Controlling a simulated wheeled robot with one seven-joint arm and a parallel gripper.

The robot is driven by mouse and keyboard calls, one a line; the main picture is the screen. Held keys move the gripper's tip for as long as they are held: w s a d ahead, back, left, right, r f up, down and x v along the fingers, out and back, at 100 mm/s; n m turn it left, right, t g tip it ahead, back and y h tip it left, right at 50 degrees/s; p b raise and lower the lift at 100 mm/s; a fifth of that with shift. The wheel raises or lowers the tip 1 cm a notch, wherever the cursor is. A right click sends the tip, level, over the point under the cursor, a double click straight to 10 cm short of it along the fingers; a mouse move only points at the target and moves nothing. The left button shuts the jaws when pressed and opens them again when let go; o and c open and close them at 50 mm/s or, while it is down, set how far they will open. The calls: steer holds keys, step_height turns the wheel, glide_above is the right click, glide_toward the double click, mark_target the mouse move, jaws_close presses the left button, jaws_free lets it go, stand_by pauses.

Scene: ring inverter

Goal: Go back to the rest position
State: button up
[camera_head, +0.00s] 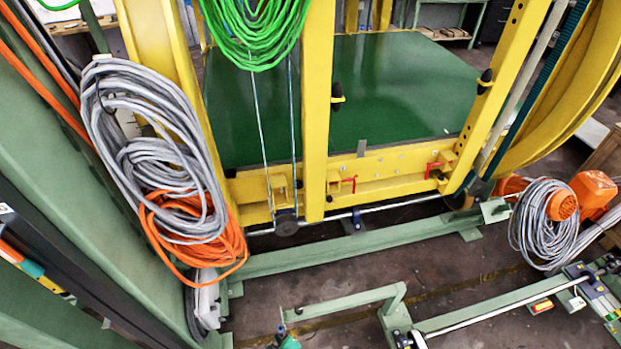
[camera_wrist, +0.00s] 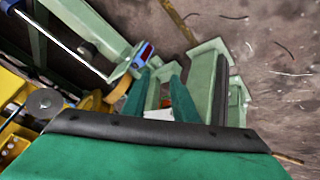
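My gripper (camera_wrist: 160,82) shows in the wrist view as two teal fingers standing apart, beyond a green body with a dark band. No object is visibly gripped between them; a pale green frame piece and a small whitish patch show in the gap. A small teal piece at the bottom edge of the head view looks like part of my gripper, mostly cut off. The yellow ring inverter (camera_head: 316,110) stands ahead in the head view, with a dark green platform (camera_head: 400,85) inside its frame.
Grey cable coils (camera_head: 150,150) and an orange cable (camera_head: 225,250) hang at the left. Green cable (camera_head: 255,30) hangs at the top. Low green floor beams (camera_head: 345,247) and an orange motor (camera_head: 592,190) stand around the machine. Bare floor (camera_head: 450,270) lies between the beams.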

steer(key=s+d+r+m+t+h, duration=0.1)
steer(key=s+d+r+m+t, duration=0.3)
steer(key=s+r, duration=0.55)
steer(key=s+d+r+m+t+h, duration=0.3)
steer(key=s+d+r, duration=0.35)
steer(key=r, duration=0.55)
steer(key=s+r+m+t, duration=0.1)
steer(key=s+r+m, duration=0.1)
steer(key=r, duration=0.5)
steer(key=s+d+r+m+t, duration=0.1)
steer(key=s+r+m, duration=0.1)
steer(key=r, duration=0.5)
steer(key=shift+d+t+y, duration=0.25)
steer(key=shift+t+y, duration=0.05)
